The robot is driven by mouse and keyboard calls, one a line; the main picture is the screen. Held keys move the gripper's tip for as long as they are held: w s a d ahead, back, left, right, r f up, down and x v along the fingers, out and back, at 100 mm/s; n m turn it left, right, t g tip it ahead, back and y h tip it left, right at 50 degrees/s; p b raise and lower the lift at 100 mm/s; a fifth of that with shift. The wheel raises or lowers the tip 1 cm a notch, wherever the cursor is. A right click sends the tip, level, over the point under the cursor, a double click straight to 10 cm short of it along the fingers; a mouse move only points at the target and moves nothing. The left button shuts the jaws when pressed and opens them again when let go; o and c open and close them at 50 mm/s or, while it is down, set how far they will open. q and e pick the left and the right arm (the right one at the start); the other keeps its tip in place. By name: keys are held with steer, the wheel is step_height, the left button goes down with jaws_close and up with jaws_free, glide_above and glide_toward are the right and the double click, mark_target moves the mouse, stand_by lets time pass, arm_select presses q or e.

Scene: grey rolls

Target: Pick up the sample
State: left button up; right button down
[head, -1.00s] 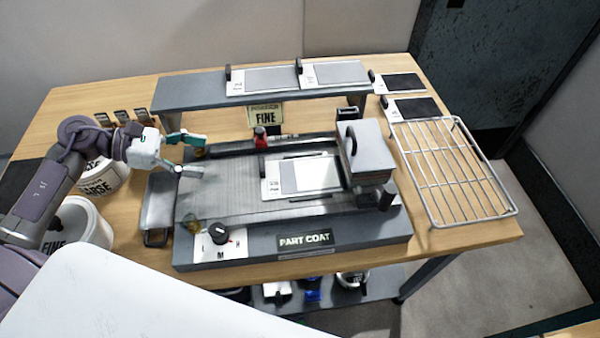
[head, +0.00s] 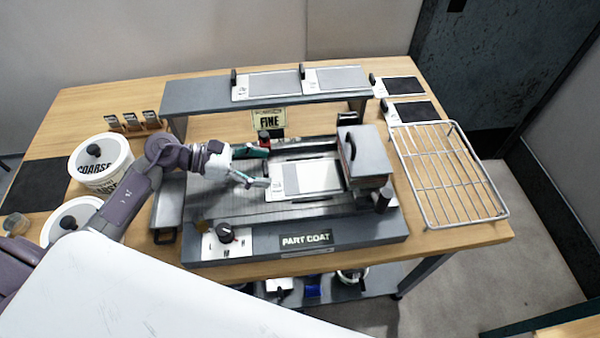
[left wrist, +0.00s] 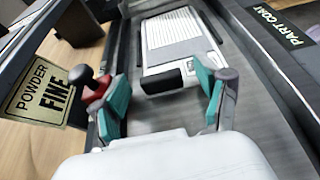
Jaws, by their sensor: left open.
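The sample (head: 312,177), a flat light panel with a white end and a black grip, lies on the grey bed of the PART COAT machine (head: 360,239). In the left wrist view the sample (left wrist: 182,42) lies ahead, with its black grip (left wrist: 161,81) nearest me. My left gripper (head: 263,168) is open and empty at the sample's left end. In the left wrist view its teal fingertips (left wrist: 160,96) stand on either side of the black grip, apart from it. My right gripper is not in view.
A grey block (head: 364,150) stands at the bed's right end. A red-and-black knob (left wrist: 90,82) is close to one finger in the left wrist view. A shelf (head: 200,96) with two panels runs behind. A wire rack (head: 447,175) lies right; a COARSE tub (head: 100,160) stands left.

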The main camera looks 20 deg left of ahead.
arm_select(q)
steer(key=shift+a, duration=0.1)
steer(key=c, duration=1.3)
steer(key=shift+o, duration=0.2)
